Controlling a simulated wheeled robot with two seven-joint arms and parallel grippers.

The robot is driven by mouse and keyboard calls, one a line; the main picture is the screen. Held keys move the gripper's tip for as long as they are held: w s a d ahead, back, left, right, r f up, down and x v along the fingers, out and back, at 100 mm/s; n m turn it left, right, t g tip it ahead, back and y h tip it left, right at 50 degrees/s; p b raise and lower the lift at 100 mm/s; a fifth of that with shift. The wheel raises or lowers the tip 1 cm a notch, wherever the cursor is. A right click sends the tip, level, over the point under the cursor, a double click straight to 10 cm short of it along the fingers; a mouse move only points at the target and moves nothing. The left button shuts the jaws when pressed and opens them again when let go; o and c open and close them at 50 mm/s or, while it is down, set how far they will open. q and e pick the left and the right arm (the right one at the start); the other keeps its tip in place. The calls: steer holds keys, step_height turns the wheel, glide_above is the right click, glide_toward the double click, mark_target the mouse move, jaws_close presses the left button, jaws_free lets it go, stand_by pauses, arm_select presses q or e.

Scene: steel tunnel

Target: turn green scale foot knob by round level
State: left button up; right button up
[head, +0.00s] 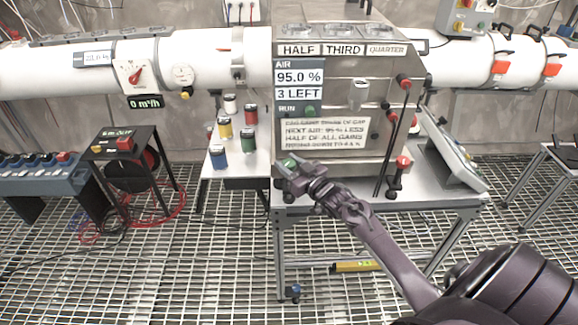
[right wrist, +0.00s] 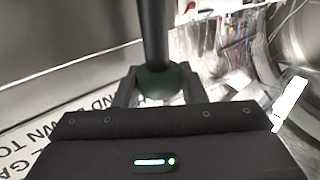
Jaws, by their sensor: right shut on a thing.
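My right gripper (head: 287,165) is at the lower left corner of the steel cabinet, above the table's left end. In the right wrist view its two fingers (right wrist: 158,88) are on either side of a dark green knob (right wrist: 160,78) and shut on it. A thick dark rod rises from this knob. In the head view a bit of green shows at the fingertips; the gripper hides most of the knob there. I cannot make out a round level in either view. My left gripper is not in view.
The steel cabinet (head: 345,95) stands on a grey table (head: 420,197). Red-knobbed levers (head: 403,162) are at its right, beside a sloped panel (head: 450,150). Coloured cans (head: 220,158) stand on a white stand at left. A yellow bar (head: 355,266) lies low under the table.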

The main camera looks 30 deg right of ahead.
steer(key=n+y, duration=0.1)
steer(key=y+b, duration=0.1)
steer(key=shift+d+f+n+g+y, duration=0.1)
steer(key=shift+f+n+g+y, duration=0.05)
steer(key=shift+n+g+y, duration=0.2)
steer(key=shift+n+y, duration=0.25)
steer(key=shift+y, duration=0.1)
steer(key=o, duration=1)
steer(key=shift+c, duration=0.2)
steer(key=shift+s+b, duration=0.35)
steer(key=shift+s, duration=0.1)
steer(key=b+v, duration=0.1)
steer(key=v, duration=0.6)
